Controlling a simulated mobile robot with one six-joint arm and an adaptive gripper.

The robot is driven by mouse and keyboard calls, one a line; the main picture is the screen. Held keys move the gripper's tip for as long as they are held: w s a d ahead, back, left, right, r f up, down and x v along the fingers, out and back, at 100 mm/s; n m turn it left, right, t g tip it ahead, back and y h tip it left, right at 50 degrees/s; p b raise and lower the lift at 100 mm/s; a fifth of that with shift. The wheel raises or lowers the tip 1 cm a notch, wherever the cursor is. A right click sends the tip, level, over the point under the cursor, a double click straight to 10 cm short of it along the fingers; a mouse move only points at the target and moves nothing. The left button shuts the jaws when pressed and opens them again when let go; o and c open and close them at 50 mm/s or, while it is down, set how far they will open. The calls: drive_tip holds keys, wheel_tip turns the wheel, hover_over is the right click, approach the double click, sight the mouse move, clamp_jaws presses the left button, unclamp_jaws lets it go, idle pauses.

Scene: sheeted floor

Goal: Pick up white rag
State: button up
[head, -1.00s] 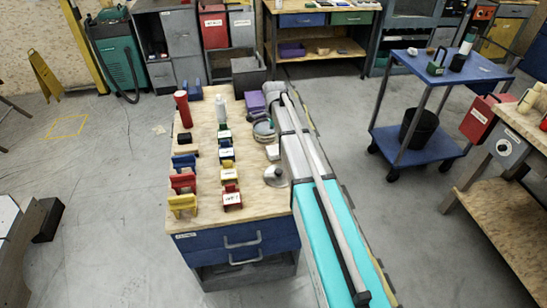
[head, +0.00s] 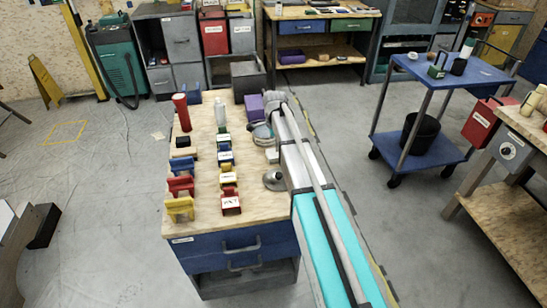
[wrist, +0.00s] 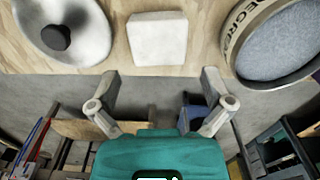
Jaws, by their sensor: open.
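A white, square, folded rag (wrist: 157,39) lies flat on the wooden bench top in the wrist view, at top centre. In the head view the white rag (head: 271,156) shows small at the bench's right edge, beside my arm. My gripper (wrist: 161,104) is open and empty, its two fingers spread apart at the bench edge. The rag lies ahead of the fingers, roughly centred between them, and is not touched. In the head view my arm runs along the bench's right side, and the fingers cannot be made out.
A silver dish with a black knob (wrist: 57,38) lies left of the rag, and a round lettered container (wrist: 232,40) stands right of it. Several coloured holders and a red bottle (head: 181,112) stand on the bench. A blue cart (head: 455,70) stands at right.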

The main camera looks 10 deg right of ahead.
sight(274, 153)
drive_tip(key=shift+s+a+f+b, duration=0.1)
drive_tip(key=shift+f+b, duration=2.35)
drive_tip(key=shift+f, duration=0.15)
drive_tip(key=c, duration=0.7)
drive_tip(key=shift+r, duration=0.25)
drive_tip(key=shift+r+p, duration=0.75)
drive_tip(key=shift+p, duration=0.2)
drive_tip(key=s+r+p, duration=1.1)
drive_tip(key=s, duration=0.3)
